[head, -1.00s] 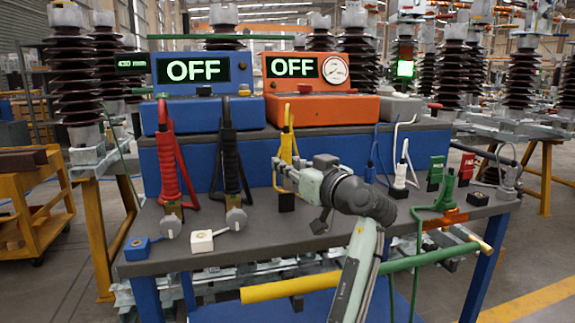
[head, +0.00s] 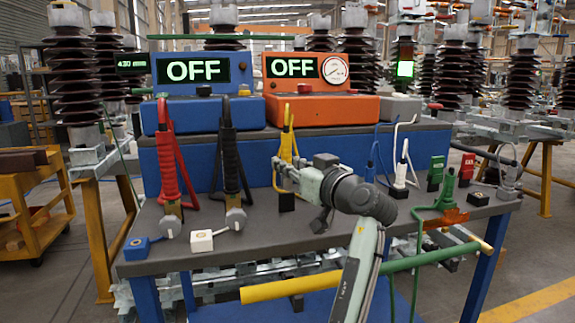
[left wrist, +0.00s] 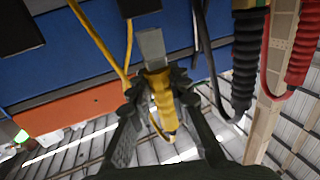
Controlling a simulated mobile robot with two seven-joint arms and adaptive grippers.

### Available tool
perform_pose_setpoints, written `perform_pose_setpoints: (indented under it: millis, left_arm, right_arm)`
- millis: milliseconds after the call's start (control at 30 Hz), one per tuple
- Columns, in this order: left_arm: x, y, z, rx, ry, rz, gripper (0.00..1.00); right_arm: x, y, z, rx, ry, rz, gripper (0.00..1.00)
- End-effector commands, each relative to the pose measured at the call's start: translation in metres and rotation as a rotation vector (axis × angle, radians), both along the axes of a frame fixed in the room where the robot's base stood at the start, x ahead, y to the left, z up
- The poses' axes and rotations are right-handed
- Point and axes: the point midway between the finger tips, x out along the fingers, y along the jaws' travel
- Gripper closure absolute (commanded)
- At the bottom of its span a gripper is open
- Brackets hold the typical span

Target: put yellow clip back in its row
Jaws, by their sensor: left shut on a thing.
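The yellow clip (head: 286,148) stands in the row along the back of the grey bench top, between the black clip and the blue and white clips. A dark block (head: 286,201) is just below it. My left gripper (head: 282,172) reaches it from the right and is shut on it. In the left wrist view the yellow clip (left wrist: 161,100) sits between the two fingers of the left gripper (left wrist: 160,92), with its yellow cable running up. The clip's lower part is partly hidden by the gripper in the head view. My right gripper is not in view.
The red clip (head: 172,160) and black clip (head: 229,165) stand to the left. The blue clip (head: 370,170), white clip (head: 401,172) and green clip (head: 446,190) stand to the right. A white block (head: 202,241) and a blue block (head: 137,248) lie at the front left.

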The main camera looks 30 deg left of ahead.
Motion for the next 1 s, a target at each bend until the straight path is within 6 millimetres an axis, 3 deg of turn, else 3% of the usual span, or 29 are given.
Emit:
perform_pose_setpoints:
  millis: [1000]
  left_arm:
    - [-0.0001, -0.0002, 0.0006, 0.001, 0.000, -0.001, 1.00]
  right_arm:
    - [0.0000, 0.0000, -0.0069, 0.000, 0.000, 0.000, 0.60]
